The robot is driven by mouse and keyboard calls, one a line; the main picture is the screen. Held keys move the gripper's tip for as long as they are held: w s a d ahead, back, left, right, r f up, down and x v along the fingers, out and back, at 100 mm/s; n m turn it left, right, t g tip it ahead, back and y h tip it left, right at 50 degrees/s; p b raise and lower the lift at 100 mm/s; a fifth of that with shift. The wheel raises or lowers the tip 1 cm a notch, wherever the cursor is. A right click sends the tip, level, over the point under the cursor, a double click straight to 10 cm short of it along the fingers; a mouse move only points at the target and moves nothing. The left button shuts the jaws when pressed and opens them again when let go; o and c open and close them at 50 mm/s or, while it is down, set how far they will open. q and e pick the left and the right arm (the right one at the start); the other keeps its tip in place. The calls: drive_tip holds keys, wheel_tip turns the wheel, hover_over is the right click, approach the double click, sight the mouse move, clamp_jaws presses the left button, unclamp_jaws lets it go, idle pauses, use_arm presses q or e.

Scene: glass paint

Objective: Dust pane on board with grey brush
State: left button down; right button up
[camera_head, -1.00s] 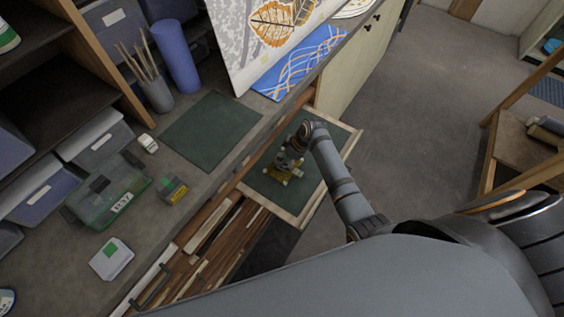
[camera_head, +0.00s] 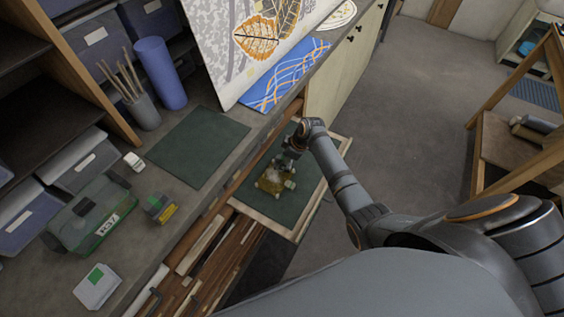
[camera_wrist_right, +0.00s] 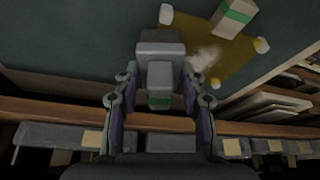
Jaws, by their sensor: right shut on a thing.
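The amber pane (camera_head: 269,185) lies on the green board (camera_head: 291,204) with light wooden edges, which juts out from the bench front. Pale pads sit at the pane's corners. In the right wrist view the pane (camera_wrist_right: 239,60) shows a wispy whitish patch beside the brush. My right gripper (camera_head: 288,160) is over the board; in its wrist view the fingers (camera_wrist_right: 158,88) are shut on the grey brush (camera_wrist_right: 160,46), a blocky grey head over the pane's near left part. Whether the brush touches the pane I cannot tell. My left gripper is out of view.
A cream block with a green band (camera_wrist_right: 236,14) lies on the pane's far side. Open slots with wood strips (camera_head: 222,248) lie under the bench edge. A green mat (camera_head: 198,147), a green case (camera_head: 95,215) and a brush cup (camera_head: 143,110) stand on the bench.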

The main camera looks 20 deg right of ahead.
drive_tip(key=shift+s+a+r+p, duration=0.1)
drive_tip(key=shift+s+a+p, duration=0.4)
drive_tip(key=shift+p, duration=0.1)
drive_tip(key=shift+s+a+p, duration=0.5)
drive_tip(key=shift+a+p, duration=0.15)
drive_tip(key=shift+a, duration=0.1)
drive_tip(key=shift+s+a+f, duration=0.2)
drive_tip(key=shift+s+a, duration=0.05)
